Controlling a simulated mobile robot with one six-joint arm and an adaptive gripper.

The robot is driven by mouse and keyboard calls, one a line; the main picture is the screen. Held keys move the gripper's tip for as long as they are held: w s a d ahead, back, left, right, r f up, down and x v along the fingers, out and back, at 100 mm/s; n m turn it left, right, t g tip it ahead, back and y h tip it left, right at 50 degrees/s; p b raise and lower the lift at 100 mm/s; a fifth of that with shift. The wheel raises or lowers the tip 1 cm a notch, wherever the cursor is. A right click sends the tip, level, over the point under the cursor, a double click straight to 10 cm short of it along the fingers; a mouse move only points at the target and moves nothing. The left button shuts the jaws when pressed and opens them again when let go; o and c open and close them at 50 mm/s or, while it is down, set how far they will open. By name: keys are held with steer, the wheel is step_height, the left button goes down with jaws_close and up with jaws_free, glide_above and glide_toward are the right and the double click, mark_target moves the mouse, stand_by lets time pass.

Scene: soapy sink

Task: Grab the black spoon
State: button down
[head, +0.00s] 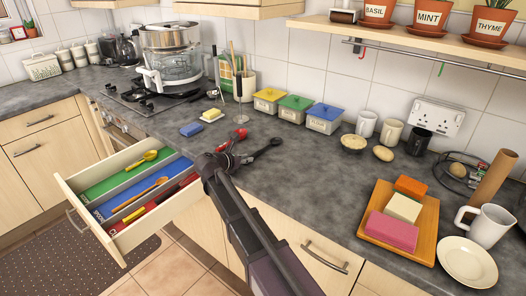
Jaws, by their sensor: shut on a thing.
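The black spoon (267,147) is at the front of the grey worktop, its bowl pointing up and to the right. My gripper (230,160) is at the worktop's front edge, shut on the spoon's handle end. The fingers are small and dark here, so the exact grip is partly hidden. I cannot tell whether the spoon touches the worktop or is slightly raised. A red utensil (239,134) lies just behind the gripper.
An open drawer (128,232) at the left has green, blue and red compartments holding utensils. A blue sponge (191,129) and pale sponge (212,115) lie behind. Lidded tins (324,119) stand by the wall. A board (424,243) with sponges is right. The worktop's middle is clear.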

steer(key=shift+r, duration=0.2)
step_height(320, 180, up, 2)
steer(key=shift+p, duration=1.15)
steer(key=shift+r+p, duration=0.8)
steer(key=shift+p, duration=0.05)
steer(key=s+a, duration=0.3)
steer(key=s, duration=0.4)
steer(key=s+a+r+p, duration=0.1)
steer(key=s+a, duration=0.1)
steer(key=s, duration=0.6)
steer(key=shift+a, duration=0.4)
